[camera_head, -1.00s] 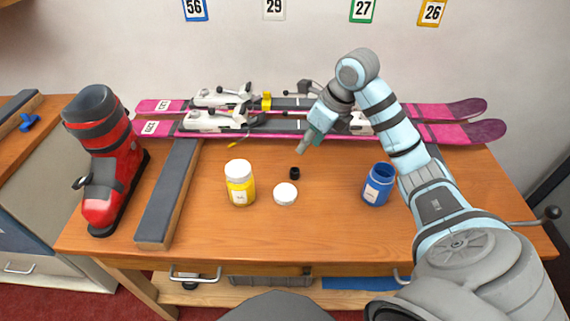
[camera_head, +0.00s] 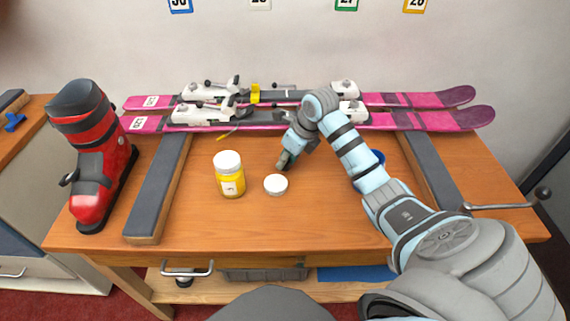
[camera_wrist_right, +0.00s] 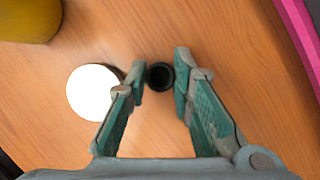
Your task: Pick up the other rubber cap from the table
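The black rubber cap (camera_wrist_right: 160,75) stands on the wooden table between the fingertips of my right gripper (camera_wrist_right: 160,82) in the wrist view. The fingers are open, with a gap visible on the cap's right side; on the left the finger is very close to it. In the head view my right gripper (camera_head: 284,163) reaches down to the table just behind the white lid (camera_head: 276,184), and it hides the cap. The white lid also shows in the wrist view (camera_wrist_right: 92,92), left of the fingers. My left gripper is not in view.
A yellow jar (camera_head: 230,176) stands left of the lid. A blue jar (camera_head: 372,160) is partly hidden behind my right arm. Pink skis (camera_head: 440,118) lie along the back on dark-topped supports (camera_head: 160,190). A red ski boot (camera_head: 95,160) stands at the left. The front table is clear.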

